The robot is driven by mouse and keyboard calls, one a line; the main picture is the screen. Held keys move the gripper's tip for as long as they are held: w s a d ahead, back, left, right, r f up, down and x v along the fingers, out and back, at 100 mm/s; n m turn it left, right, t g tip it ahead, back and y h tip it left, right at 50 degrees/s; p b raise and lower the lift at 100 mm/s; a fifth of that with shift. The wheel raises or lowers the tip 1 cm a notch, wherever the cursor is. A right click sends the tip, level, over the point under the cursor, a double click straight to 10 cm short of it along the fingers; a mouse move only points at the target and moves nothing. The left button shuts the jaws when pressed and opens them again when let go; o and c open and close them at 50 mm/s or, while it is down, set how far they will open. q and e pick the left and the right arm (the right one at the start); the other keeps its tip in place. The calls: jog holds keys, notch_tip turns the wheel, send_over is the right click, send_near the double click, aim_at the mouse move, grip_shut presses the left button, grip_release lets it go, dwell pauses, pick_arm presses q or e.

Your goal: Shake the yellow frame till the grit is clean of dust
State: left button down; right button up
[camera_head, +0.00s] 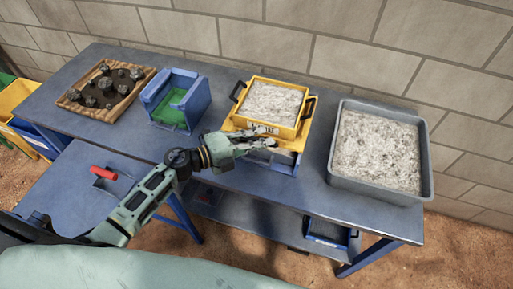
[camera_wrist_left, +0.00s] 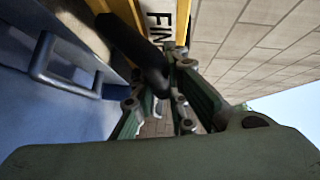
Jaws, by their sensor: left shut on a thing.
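The yellow frame (camera_head: 243,120) is a square tray-like box with black handles, sitting on a yellow and blue stand on the bench. Pale grey, dusty-looking grit (camera_head: 272,101) fills it. My left gripper (camera_head: 268,143) is at the frame's near side, shut on a black handle. In the left wrist view, the fingers (camera_wrist_left: 165,95) close around the end of the black handle (camera_wrist_left: 130,45), beside a label reading "FIN". The fingers hide part of the frame's near side. My right gripper is in neither view.
A grey bin (camera_head: 428,165) of pale material stands close on the right. A blue box with a green inside (camera_head: 180,105) and a wooden tray (camera_head: 72,97) with dark rocks stand to the left. A red-handled tool (camera_head: 104,173) lies on the lower left surface. A block wall is behind.

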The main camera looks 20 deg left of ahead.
pick_arm(q)
jog(key=shift+w+f, duration=0.1)
jog(key=shift+w, duration=1.05)
jog(key=c, duration=2)
grip_release()
jog(key=v, duration=1.2)
jog(key=shift+w+a, duration=0.1)
